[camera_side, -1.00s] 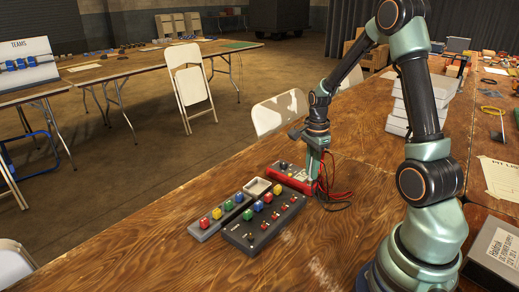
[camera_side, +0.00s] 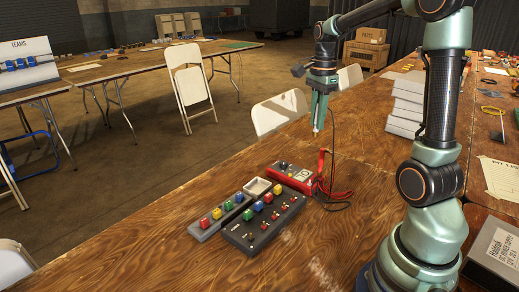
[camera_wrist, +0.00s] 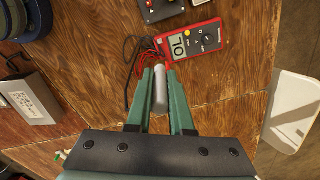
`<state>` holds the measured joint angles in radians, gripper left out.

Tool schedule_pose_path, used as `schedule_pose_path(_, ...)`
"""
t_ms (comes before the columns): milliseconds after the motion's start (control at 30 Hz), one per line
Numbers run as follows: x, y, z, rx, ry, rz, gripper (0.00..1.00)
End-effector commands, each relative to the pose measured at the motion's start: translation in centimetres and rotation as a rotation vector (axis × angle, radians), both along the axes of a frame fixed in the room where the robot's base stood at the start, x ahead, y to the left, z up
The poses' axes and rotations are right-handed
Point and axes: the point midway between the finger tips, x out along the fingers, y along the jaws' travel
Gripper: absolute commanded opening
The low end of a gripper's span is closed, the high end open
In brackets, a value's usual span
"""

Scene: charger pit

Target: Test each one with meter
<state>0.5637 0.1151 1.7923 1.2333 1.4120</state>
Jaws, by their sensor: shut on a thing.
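My gripper (camera_side: 318,128) is raised above the table behind the meter. In the wrist view its fingers (camera_wrist: 161,92) are closed on a pale grey rod (camera_wrist: 160,90), perhaps a probe. A dark lead (camera_side: 334,135) hangs beside the gripper in the side view. The red meter (camera_side: 291,177) lies on the table; in the wrist view (camera_wrist: 192,39) its display seems to read OL. Red and black leads (camera_side: 335,195) coil beside it. Coloured blocks sit on a grey strip (camera_side: 206,235) and on a dark box (camera_side: 262,238) with red parts.
A small pale tray (camera_side: 257,187) stands between the strip and the meter. A stack of white boxes (camera_side: 404,104) and a power supply box (camera_side: 496,250) stand to the right. A folding chair (camera_side: 279,112) is by the far table edge. The front left of the table is clear.

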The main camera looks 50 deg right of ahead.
Motion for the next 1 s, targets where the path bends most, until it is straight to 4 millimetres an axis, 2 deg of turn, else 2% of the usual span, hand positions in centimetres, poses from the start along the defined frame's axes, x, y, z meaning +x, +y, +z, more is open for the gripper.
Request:
schedule_pose_path(33, 0.1, 0.0, 1.0, -0.003, -0.004, 0.000, 0.00)
schedule_pose_path(200, 0.0, 0.0, 3.1, 0.000, -0.001, 0.001, 0.00)
schedule_pose_path(367, 0.7, 1.5, 3.2, 0.001, 0.002, 0.031, 0.00)
schedule_pose_path(467, 1.7, 4.0, 2.1, 0.002, 0.004, 0.082, 0.00)
schedule_pose_path(700, 3.4, 13.4, -2.2, 0.003, 0.007, 0.262, 0.00)
schedule_pose_path(900, 2.6, 21.0, -5.5, 0.002, 0.007, 0.408, 0.00)
schedule_pose_path(1000, 1.8, 23.8, -6.8, 0.001, 0.006, 0.465, 0.00)
